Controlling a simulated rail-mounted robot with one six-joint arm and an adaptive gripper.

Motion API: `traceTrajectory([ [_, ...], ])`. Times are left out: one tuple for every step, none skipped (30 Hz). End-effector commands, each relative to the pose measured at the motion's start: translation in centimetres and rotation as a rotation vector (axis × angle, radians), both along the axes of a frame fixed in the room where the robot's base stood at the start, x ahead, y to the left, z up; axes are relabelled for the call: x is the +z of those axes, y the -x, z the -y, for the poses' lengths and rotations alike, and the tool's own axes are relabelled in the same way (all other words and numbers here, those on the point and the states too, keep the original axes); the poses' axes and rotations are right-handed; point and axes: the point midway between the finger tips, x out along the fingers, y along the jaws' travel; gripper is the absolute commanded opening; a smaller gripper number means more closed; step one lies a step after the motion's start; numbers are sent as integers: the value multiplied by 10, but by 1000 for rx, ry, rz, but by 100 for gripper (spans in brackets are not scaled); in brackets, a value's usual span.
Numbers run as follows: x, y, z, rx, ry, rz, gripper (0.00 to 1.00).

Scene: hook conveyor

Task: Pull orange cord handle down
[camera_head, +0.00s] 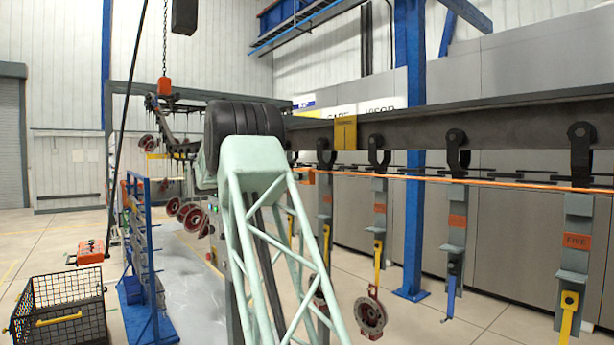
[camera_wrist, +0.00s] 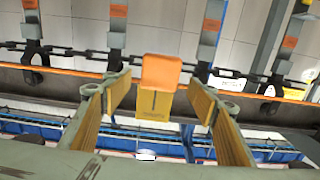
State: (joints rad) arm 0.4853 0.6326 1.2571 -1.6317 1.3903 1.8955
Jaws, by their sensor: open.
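An orange block-shaped handle (camera_wrist: 160,72) shows near the middle of the wrist view, between the two fingers of my gripper (camera_wrist: 162,84). My gripper is open, with a gap on each side of the block; I cannot tell how far in depth the block is from the fingertips. My gripper is hidden behind my arm there.
A dark overhead rail (camera_head: 480,124) carries a yellow plate (camera_head: 345,133), which also shows behind the block in the wrist view (camera_wrist: 152,106). Several hangers, one marked FIVE (camera_head: 577,241), hang below. A blue post (camera_head: 410,230) stands behind. A wire basket (camera_head: 60,308) sits lower left.

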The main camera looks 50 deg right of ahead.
Motion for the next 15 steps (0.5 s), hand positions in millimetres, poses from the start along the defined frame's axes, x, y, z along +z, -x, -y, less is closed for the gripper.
traceTrajectory([
  [0, 3, 7, -1, 0, 0, 53],
  [0, 4, 11, -1, 0, 0, 53],
  [0, 5, 16, -1, 0, 0, 53],
  [0, 7, 20, -1, 0, 0, 53],
  [0, 8, 24, -2, 0, 0, 53],
  [0, 9, 28, -2, 0, 0, 53],
  [0, 10, 32, -1, -1, 0, 53],
  [0, 11, 35, -1, -1, 0, 53],
  [0, 12, 39, 0, -1, 0, 53],
  [0, 13, 42, 0, -1, 0, 53],
  [0, 14, 45, -1, -1, 0, 53],
  [0, 15, 48, -1, -1, 0, 53],
  [0, 16, 51, -1, -1, 0, 53],
  [0, 16, 53, -1, -1, 0, 53],
  [0, 17, 55, -1, -1, 0, 53],
])
